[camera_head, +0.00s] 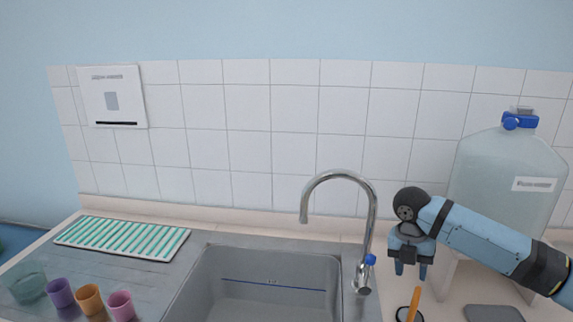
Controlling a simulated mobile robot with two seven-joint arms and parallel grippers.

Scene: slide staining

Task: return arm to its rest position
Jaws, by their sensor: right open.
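My right arm (478,238) comes in from the right edge. My right gripper (412,272) points down to the right of the faucet, with its two fingers apart and nothing seen between them. An orange stick-like handle (414,302) stands just below the fingertips, rising from a dark round piece (404,314) at the bottom edge. The fingers look apart from the handle, though the depth is hard to judge. My left gripper is not in view.
A chrome faucet (340,174) with a blue knob stands close left of my gripper, behind a grey sink (262,262). A large water container (490,165) stands at right. A green-striped rack (122,237) and several cups, one purple (60,293), are at left.

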